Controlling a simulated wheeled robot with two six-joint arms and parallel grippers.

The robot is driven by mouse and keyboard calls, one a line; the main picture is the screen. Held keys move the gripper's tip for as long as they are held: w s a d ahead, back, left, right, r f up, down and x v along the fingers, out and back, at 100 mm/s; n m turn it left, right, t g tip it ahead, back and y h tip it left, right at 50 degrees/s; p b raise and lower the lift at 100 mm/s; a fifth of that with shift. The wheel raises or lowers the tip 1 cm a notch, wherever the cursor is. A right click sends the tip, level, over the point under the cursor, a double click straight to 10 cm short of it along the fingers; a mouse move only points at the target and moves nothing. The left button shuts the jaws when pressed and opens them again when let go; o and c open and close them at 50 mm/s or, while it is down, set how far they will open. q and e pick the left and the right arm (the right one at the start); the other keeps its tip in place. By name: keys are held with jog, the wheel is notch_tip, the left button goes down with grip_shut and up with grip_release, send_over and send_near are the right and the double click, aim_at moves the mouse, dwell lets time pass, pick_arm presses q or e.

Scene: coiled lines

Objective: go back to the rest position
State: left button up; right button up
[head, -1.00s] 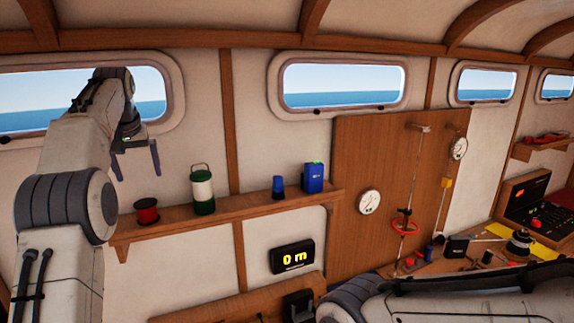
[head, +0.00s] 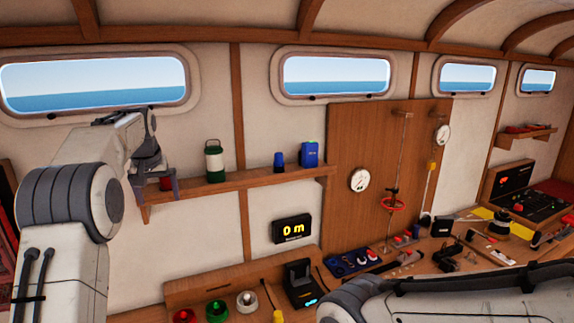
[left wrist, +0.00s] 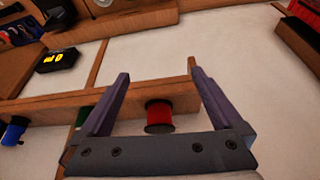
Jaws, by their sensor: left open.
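My left gripper (head: 159,199) is in front of the left end of the wall shelf (head: 236,181) in the head view, its fingers pointing down. It is open and empty; in the left wrist view its two fingers (left wrist: 157,69) stand wide apart with nothing between the tips. A red spool (head: 166,184) on the shelf shows partly behind the gripper. It appears between the finger bases in the left wrist view (left wrist: 159,117), apart from the fingers. A link of my right arm (head: 450,300) crosses the lower right; my right gripper is not in view.
A green-and-white lantern (head: 214,161), a small blue item (head: 279,160) and a blue box (head: 310,154) stand on the shelf. A display reading 0 m (head: 292,229) hangs below.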

pick_arm(q)
jog(key=s+d+f+b, duration=0.1)
jog(key=d+f, duration=0.3)
jog(key=f, duration=0.6)
jog(key=s+d+f+m+b, duration=0.1)
jog(key=s+d+f+b, duration=0.1)
jog(key=f, duration=0.8)
jog(key=shift+d+m+h+b, duration=0.3)
jog(key=shift+d+b, duration=0.5)
jog(key=shift+d, duration=0.05)
